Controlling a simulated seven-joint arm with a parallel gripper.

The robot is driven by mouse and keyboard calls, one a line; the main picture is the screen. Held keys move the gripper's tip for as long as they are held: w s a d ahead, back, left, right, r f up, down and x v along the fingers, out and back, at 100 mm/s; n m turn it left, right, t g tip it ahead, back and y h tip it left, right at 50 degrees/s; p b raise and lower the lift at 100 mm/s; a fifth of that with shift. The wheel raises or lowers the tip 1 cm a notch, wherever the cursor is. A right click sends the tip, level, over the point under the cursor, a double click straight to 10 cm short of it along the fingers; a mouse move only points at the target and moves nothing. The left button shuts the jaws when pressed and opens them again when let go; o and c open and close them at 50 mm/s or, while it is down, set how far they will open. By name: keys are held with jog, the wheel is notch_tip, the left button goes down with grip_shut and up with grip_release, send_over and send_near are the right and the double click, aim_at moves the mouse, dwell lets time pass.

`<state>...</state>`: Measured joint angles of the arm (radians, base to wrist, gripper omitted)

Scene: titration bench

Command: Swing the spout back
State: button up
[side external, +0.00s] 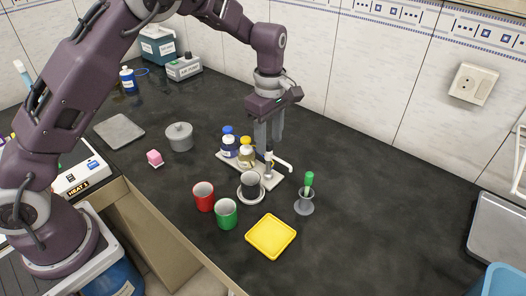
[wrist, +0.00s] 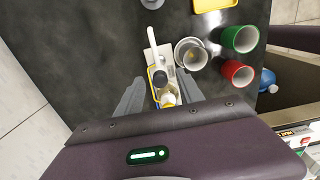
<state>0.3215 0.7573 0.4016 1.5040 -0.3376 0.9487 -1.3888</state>
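A white spout (side external: 284,164) sits on a small upright stand on a pale base plate (side external: 268,179); it points right, away from the dark cup (side external: 250,186) on its saucer beside the plate. In the wrist view the spout (wrist: 152,26) points towards the top, and the cup (wrist: 190,53) is to the right of the stand. My gripper (side external: 269,143) points down above the rear of the stand, close to the bottles. In the wrist view its fingers (wrist: 158,78) are spread wide, with the bottles between them. I see nothing held; finger contact is unclear.
A blue-capped bottle (side external: 229,142) and a yellow-capped bottle (side external: 246,152) stand on the plate. Red (side external: 204,196) and green (side external: 226,214) cups and a yellow tray (side external: 271,236) are in front. A grey holder (side external: 304,203) with a green-topped item is right.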

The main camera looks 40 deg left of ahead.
jog(key=o, duration=0.4)
jog(key=shift+r, duration=0.1)
jog(key=shift+r, duration=3.4)
jog(key=s+a+r+m+t+h, duration=0.1)
jog(key=s+a+r+m+t, duration=0.15)
jog(key=s+r+m, duration=0.75)
jog(key=s+m+t, duration=0.1)
jog(key=s+m, duration=0.1)
jog(key=s, duration=0.5)
jog(key=s+a+m+t, duration=0.1)
jog(key=s+m, duration=0.2)
jog(key=s, duration=0.4)
jog(key=s+m+t+y, duration=0.1)
jog(key=s+m, duration=0.2)
jog(key=s, duration=0.4)
jog(key=shift+s+a, duration=0.15)
jog(key=shift+a, duration=0.05)
